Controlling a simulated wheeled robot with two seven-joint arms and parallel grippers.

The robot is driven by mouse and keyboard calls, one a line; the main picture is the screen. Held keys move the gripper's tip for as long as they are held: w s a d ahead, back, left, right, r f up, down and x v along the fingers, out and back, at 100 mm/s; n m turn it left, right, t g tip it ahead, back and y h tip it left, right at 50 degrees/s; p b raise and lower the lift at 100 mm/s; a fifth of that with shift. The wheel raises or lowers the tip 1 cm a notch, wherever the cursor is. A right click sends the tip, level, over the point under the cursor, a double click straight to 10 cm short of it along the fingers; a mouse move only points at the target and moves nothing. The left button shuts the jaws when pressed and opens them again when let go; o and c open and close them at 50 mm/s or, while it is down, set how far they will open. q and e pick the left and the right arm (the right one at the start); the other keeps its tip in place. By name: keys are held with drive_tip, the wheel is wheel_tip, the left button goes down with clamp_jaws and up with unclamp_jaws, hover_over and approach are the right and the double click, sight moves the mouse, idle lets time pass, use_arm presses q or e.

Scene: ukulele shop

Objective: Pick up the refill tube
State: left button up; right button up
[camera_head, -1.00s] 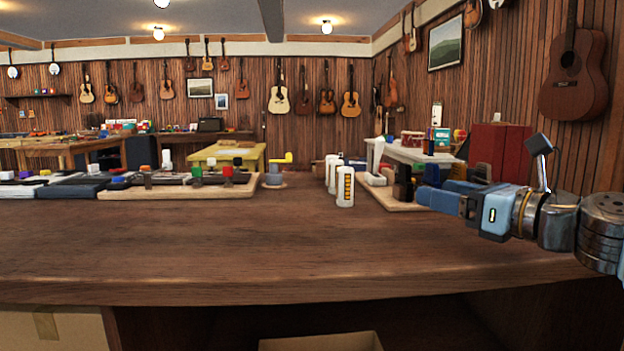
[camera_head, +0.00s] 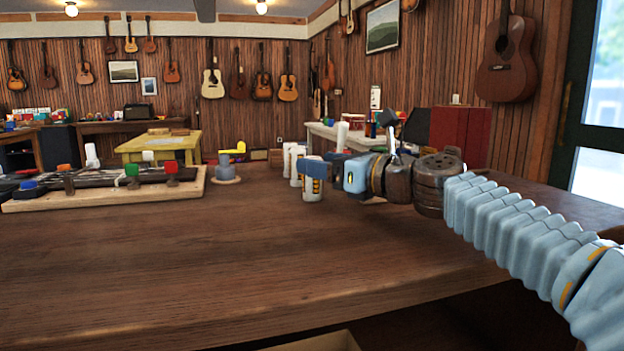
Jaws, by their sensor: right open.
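Several white tubes stand upright in a small group on the wooden counter. The nearest white tube (camera_head: 311,189) has a yellow and dark marking, and its upper part is partly covered by my gripper. Another white tube (camera_head: 296,167) stands just behind it to the left. I cannot tell which one is the refill tube. My right gripper (camera_head: 316,168) is open, with its blue fingers at the nearest tube's upper part. I cannot tell whether they touch it or are around it. My left gripper is not in view.
A wooden board (camera_head: 110,193) with colored clamps and dark strips lies at the left. A grey round pot (camera_head: 225,173) with a yellow piece stands between board and tubes. The front of the counter (camera_head: 200,255) is clear. Items behind my right gripper are mostly hidden.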

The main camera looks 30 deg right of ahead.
drive_tip(key=x, duration=0.4)
drive_tip(key=shift+w+a+f, duration=0.1)
drive_tip(key=shift+w+a, duration=0.05)
drive_tip(key=shift+w, duration=0.1)
drive_tip(key=c, duration=1.1)
